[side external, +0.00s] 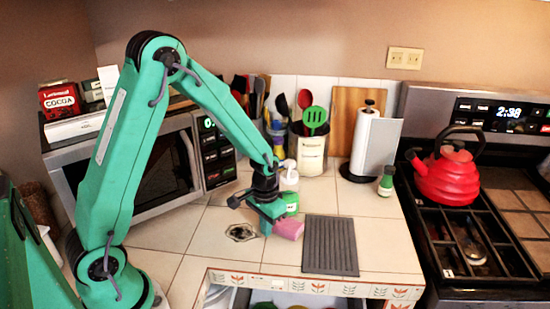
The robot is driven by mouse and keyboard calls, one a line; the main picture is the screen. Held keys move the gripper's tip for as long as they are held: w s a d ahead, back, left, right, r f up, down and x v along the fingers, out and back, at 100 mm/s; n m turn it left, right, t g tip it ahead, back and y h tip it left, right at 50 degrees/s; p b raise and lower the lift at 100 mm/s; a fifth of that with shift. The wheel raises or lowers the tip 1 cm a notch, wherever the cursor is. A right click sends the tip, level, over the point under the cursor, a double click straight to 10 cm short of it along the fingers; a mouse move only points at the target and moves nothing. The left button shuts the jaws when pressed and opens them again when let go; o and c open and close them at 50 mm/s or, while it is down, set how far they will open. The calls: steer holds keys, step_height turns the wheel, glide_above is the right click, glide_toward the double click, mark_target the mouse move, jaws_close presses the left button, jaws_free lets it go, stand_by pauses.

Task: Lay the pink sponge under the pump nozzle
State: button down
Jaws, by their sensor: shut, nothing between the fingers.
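The pink sponge (290,229) is on or just above the tiled counter, in front of the white pump bottle (290,182). The bottle has a green lower part, and its pump nozzle (287,164) is at the top. My gripper (267,229) is shut and empty, low over the counter at the sponge's left side. It looks very close to the sponge; I cannot tell whether they touch. My gripper's body hides part of the bottle's left side and the counter behind.
A dark ribbed mat (330,246) lies right of the sponge. A small green-and-white bottle (386,181) and a paper towel holder (370,145) stand farther right. A utensil crock (307,152) is behind the pump bottle. The counter edge is in front; a microwave is left.

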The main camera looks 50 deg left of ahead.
steer(key=shift+s, duration=1.4)
step_height(320, 180, up, 10)
steer(key=shift+d, duration=0.1)
steer(key=w+d+n, duration=0.4)
steer(key=d+n, duration=0.6)
steer(key=shift+d+f, duration=0.2)
steer(key=shift+f, duration=0.2)
steer(key=shift+f, duration=0.1)
